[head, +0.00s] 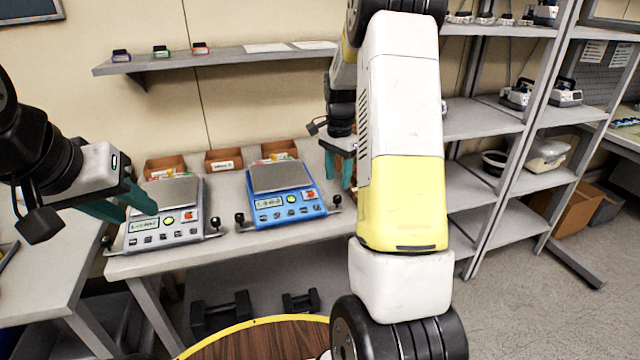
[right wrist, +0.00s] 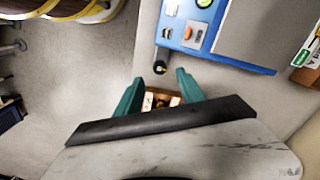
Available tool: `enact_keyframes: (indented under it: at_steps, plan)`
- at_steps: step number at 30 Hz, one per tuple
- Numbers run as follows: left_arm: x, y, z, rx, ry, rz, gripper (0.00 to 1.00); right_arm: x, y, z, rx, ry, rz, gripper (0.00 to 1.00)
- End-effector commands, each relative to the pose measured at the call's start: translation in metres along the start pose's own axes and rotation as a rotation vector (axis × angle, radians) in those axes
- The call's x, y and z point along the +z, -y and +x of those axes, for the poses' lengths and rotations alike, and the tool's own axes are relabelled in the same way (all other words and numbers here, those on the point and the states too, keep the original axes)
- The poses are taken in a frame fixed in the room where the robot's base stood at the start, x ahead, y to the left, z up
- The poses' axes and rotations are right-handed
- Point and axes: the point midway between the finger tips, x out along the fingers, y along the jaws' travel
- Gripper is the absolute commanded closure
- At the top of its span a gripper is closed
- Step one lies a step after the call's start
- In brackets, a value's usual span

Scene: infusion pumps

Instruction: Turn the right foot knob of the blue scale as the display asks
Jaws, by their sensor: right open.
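The blue scale (head: 284,208) stands on the table with a grey pan on top and a small lit display (head: 267,203), whose text is too small to read surely. Its right foot knob (head: 335,201) is a black knob at the front right corner. In the right wrist view the knob (right wrist: 160,68) lies just beyond and between the fingertips. My right gripper (right wrist: 159,84) is open, with teal fingers, and does not hold the knob. In the head view my right arm partly hides this gripper. My left gripper (head: 138,211) is open and empty over the grey scale.
A grey scale (head: 165,226) stands left of the blue one. Small cardboard boxes (head: 223,160) line the back of the table. A wall shelf (head: 220,58) hangs above, and metal shelving (head: 490,120) stands at right.

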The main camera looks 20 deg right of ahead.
Motion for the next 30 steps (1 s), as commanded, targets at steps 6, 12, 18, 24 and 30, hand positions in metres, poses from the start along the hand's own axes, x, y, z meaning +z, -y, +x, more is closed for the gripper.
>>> enact_keyframes:
  at_steps: [6, 12, 18, 24, 30]
  plan:
    - [0.0, 0.0, 0.0, 0.0, 0.0, 0.0, 0.64, 0.002, -0.001, 0.038, 0.003, 0.003, -0.002, 0.54]
    - [0.0, 0.0, 0.0, 0.0, 0.0, 0.0, 0.64, 0.001, -0.001, 0.058, 0.002, 0.003, -0.002, 0.54]
    - [0.0, 0.0, 0.0, 0.0, 0.0, 0.0, 0.64, 0.001, 0.0, 0.062, -0.001, 0.001, -0.003, 0.54]
    - [0.0, 0.0, 0.0, 0.0, 0.0, 0.0, 0.64, 0.001, 0.0, 0.062, 0.0, 0.001, -0.003, 0.68]
    - [0.0, 0.0, 0.0, 0.0, 0.0, 0.0, 0.64, 0.001, 0.0, 0.062, 0.0, 0.001, -0.003, 1.0]
